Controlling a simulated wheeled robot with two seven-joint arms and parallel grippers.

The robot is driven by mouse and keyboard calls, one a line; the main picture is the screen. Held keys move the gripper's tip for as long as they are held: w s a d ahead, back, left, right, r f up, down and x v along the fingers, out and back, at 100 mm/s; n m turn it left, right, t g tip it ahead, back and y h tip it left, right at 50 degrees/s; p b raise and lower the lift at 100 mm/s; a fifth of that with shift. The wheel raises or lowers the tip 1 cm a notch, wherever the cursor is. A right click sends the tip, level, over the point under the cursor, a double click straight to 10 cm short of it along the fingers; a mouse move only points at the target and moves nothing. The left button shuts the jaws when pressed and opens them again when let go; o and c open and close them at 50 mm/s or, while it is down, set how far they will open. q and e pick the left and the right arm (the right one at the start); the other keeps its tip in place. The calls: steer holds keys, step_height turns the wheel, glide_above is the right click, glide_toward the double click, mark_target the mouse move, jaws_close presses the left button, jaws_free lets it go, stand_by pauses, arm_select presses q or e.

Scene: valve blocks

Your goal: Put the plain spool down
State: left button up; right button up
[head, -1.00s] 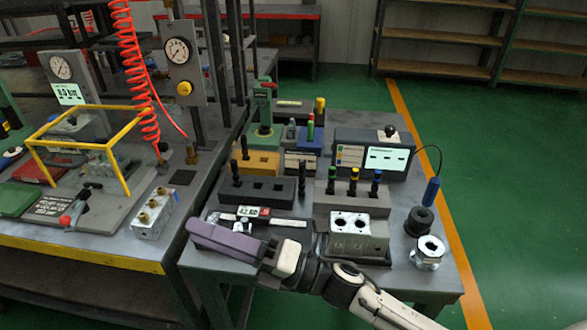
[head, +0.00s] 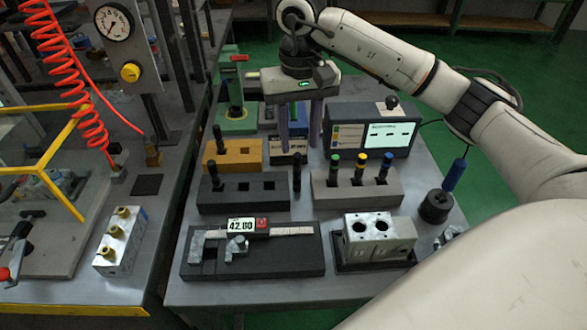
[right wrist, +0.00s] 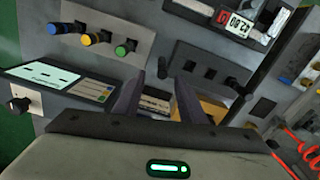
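Several dark pegs without a coloured band could be the plain spool; I cannot tell which one is meant. One dark peg (head: 297,172) stands upright at the right end of the dark block (head: 245,200), and another (head: 214,170) at its left end. A third (head: 218,138) stands in the orange block (head: 245,155). My right gripper (head: 300,135) points down over the back of the table, behind the dark block. Its purple fingers are apart, and no spool shows between them in the right wrist view (right wrist: 158,100). My left gripper is not in view.
A grey block (head: 335,192) holds green-, yellow- and blue-topped pegs. A display box (head: 372,138) stands behind it. A caliper board (head: 300,262) and a silver two-hole valve block (head: 378,237) lie in front. A blue-handled tool in a dark round base (head: 437,207) stands right.

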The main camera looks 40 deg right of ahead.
mark_target(297, 155)
step_height(297, 155, down, 8)
steer(key=shift+w+a+r+p, duration=0.1)
steer(key=shift+a+r+p, duration=0.05)
steer(key=shift+p, duration=0.45)
steer(key=shift+r, duration=0.1)
jaws_close()
